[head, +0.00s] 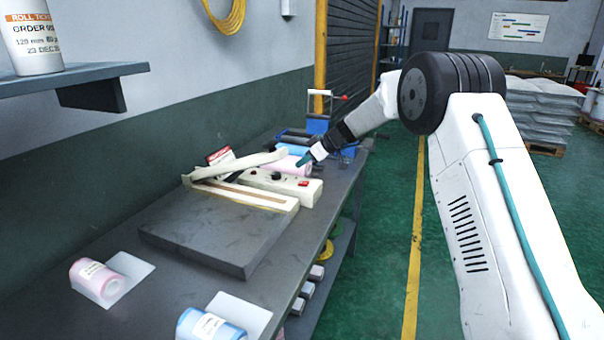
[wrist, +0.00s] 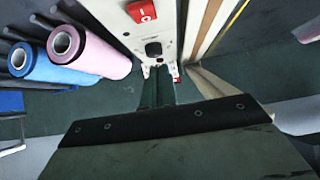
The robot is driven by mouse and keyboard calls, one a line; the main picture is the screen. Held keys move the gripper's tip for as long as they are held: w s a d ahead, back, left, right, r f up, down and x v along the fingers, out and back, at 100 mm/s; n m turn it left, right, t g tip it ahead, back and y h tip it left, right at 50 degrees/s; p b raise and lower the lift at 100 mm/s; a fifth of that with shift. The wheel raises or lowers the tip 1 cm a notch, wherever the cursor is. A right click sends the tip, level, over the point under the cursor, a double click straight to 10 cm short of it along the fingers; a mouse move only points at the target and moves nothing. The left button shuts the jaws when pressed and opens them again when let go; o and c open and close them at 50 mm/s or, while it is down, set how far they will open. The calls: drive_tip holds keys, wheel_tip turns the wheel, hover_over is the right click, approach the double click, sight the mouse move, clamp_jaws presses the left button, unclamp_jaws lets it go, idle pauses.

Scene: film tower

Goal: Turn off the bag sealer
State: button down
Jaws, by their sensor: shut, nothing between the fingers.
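The bag sealer is a long cream machine (head: 255,184) on the workbench, with its lever arm (head: 240,165) raised at an angle. A red switch (head: 303,183) and a black knob (head: 277,175) are on its body. My gripper (head: 303,161) is shut and empty, above and behind the switch end of the sealer. In the wrist view the sealer (wrist: 168,34) lies ahead of my gripper (wrist: 160,82), with the red rocker switch (wrist: 141,11) near the top edge and the black knob (wrist: 153,50) below it. I cannot tell which side of the switch is pressed.
Pink (wrist: 88,52) and blue (wrist: 48,62) film rolls lie beside the sealer. A dark flat plate (head: 215,232) is in front of it. Another pink roll (head: 97,281) and blue roll (head: 208,325) lie nearer on the bench. A shelf (head: 75,78) juts out at upper left.

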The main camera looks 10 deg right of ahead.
drive_tip(key=a+r+v, duration=0.1)
drive_tip(key=v, duration=0.7)
drive_tip(key=shift+w+r, duration=0.25)
drive_tip(key=s+f+m+g, duration=0.2)
drive_tip(key=s+f+m, duration=0.2)
drive_tip(key=s+f, duration=0.15)
drive_tip(key=s+d+r+m+h, duration=0.2)
drive_tip(key=s, duration=1.5)
drive_tip(key=s+d+r+m+g+h, duration=0.1)
drive_tip(key=s+d+r+m+h, duration=0.1)
drive_tip(key=s, duration=1.6)
drive_tip(key=s+d+r+m+g+h, duration=0.1)
drive_tip(key=s+r+m+h, duration=0.2)
drive_tip(key=s, duration=1.5)
drive_tip(key=shift+d+r+m+h, duration=0.3)
drive_tip(key=shift+d+r+h, duration=0.1)
drive_tip(key=shift+r+h, duration=0.3)
